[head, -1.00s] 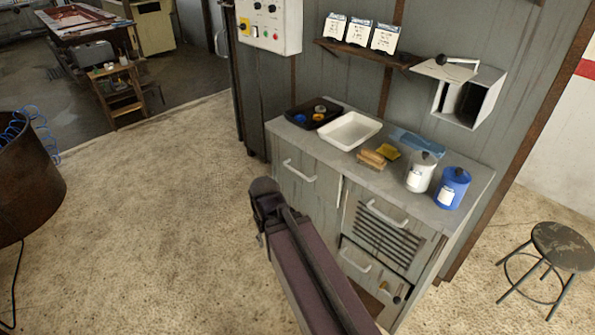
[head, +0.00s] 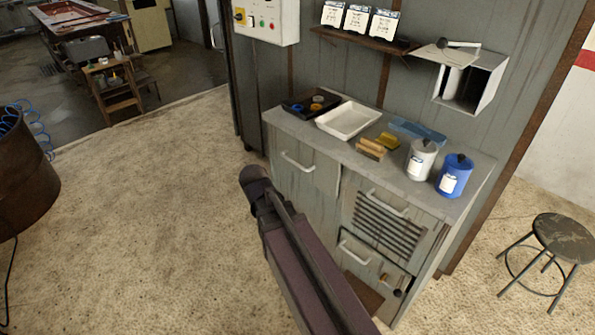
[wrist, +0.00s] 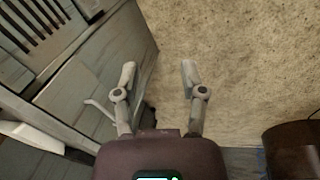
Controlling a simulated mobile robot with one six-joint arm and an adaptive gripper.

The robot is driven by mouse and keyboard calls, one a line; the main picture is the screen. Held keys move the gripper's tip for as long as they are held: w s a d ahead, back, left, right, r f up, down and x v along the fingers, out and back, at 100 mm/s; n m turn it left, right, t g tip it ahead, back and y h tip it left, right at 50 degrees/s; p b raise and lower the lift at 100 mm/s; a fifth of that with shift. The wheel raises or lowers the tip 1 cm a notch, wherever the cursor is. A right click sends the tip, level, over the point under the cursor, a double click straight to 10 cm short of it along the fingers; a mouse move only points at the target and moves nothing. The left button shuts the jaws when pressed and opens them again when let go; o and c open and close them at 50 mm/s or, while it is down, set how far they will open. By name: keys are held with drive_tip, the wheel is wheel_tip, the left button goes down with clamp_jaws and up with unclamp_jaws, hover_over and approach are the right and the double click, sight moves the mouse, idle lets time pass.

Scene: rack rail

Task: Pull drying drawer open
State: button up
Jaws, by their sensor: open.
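The grey cabinet has a drawer with a slatted front (head: 385,230) on its right side, which appears to be the drying drawer. It is closed, with a pale bar handle (head: 384,203) above the slats. Part of the slatted front also shows at the upper left of the wrist view (wrist: 38,22). My gripper (wrist: 157,72) is open and empty. In the wrist view, its fingers point over bare floor beside the cabinet. A pale handle (wrist: 101,110) shows just left of the left finger; I cannot tell whether they touch. In the head view the fingers cannot be made out.
A plain front with a handle (head: 297,162) is left of the slatted drawer, and another handled front (head: 358,250) is below it. A white tray (head: 348,120), a white jar (head: 421,161) and a blue jar (head: 454,176) stand on top. A stool (head: 564,238) is right.

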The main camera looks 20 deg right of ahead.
drive_tip(key=w+d+f+n+t+h+b, duration=0.1)
drive_tip(key=w+d+f+h+b, duration=0.25)
drive_tip(key=w+b, duration=0.35)
drive_tip(key=w+d+f+t+h+b, duration=0.1)
drive_tip(key=w+d+f+h+b, duration=0.2)
drive_tip(key=w+d+f+b, duration=0.35)
drive_tip(key=n+t+h+b, duration=0.3)
drive_tip(key=h+b, duration=0.3)
drive_tip(key=b, duration=0.3)
approach(297, 164)
drive_tip(key=a, duration=0.3)
drive_tip(key=shift+s+a+r, duration=0.15)
drive_tip(key=shift+s+r, duration=0.05)
drive_tip(key=shift+s, duration=0.05)
drive_tip(key=b+x, duration=0.3)
drive_tip(key=x, duration=1)
drive_tip(key=shift+d+f, duration=0.25)
drive_tip(key=shift+d, duration=0.1)
clamp_jaws()
